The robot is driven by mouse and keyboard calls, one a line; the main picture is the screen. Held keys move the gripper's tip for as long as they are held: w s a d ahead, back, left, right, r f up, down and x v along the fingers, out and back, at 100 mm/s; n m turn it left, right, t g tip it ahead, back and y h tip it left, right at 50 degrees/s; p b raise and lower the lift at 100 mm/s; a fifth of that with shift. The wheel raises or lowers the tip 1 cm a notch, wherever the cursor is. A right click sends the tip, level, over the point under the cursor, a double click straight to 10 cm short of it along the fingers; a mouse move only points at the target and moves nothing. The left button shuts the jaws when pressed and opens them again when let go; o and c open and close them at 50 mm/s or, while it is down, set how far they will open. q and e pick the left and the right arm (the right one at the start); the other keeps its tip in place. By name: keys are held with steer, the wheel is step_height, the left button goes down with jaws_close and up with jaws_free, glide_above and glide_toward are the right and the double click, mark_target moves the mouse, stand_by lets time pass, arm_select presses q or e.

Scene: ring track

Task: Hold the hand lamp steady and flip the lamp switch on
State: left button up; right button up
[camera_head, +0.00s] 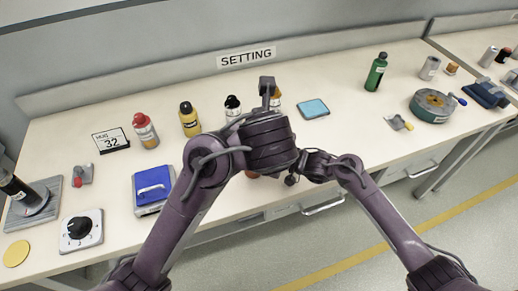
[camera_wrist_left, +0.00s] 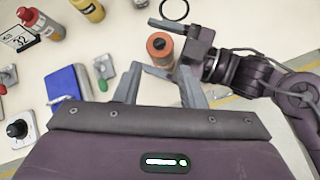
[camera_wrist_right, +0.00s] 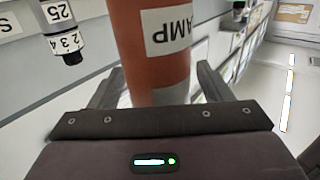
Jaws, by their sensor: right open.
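The hand lamp is an orange cylinder (camera_wrist_right: 150,45) with a white label reading "AMP" and a pale grey band; it fills the middle of the right wrist view. The left wrist view shows its round orange end (camera_wrist_left: 160,44) with a dark centre, just beyond my left fingertips (camera_wrist_left: 161,70). Whether those fingers touch it is unclear. My right gripper (camera_wrist_right: 158,80) is open, its fingers apart on either side of the lamp in its view. My right arm also reaches in beside the lamp in the left wrist view. In the head view my wrists hide most of the lamp.
A blue box with a handle (camera_head: 153,187), a dial box (camera_head: 82,230) and a red-knobbed switch (camera_head: 82,174) stand at left. A green-knobbed part (camera_wrist_left: 101,84) is near my left gripper. Bottles (camera_head: 189,119) line the back; a light-blue pad (camera_head: 313,108) lies right of them.

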steer(key=shift+a, duration=0.15)
steer(key=shift+c, duration=0.4)
arm_select(q)
steer(key=shift+c, duration=0.5)
arm_select(e)
steer(key=c, duration=1.1)
arm_select(q)
steer(key=shift+w+d+f+h, duration=0.1)
steer(key=shift+w+f+h, duration=0.05)
steer(key=shift+f+h, duration=0.15)
steer(key=c, duration=0.5)
steer(key=w+f+n+h, duration=0.1)
steer(key=w+h, duration=0.1)
steer(key=w+f+n+h, duration=0.1)
steer(key=w+f+h, duration=0.1)
steer(key=shift+w+f, duration=0.2)
jaws_close()
steer(key=w+a+f+t+h, duration=0.1)
steer(key=h, duration=0.1)
steer(key=w+a+f+n+t+h, duration=0.1)
steer(key=a+h, duration=0.1)
steer(key=shift+w+a+f+n+t, duration=0.2)
steer(key=shift+w+f+n+t, duration=0.1)
steer(key=shift+w+f+t, duration=0.1)
steer(key=s+a+f+h, duration=0.4)
steer(key=s+a+h, duration=0.3)
steer(key=s, duration=0.1)
steer(key=shift+s+n+h, duration=0.3)
steer(key=shift+n+h, duration=0.1)
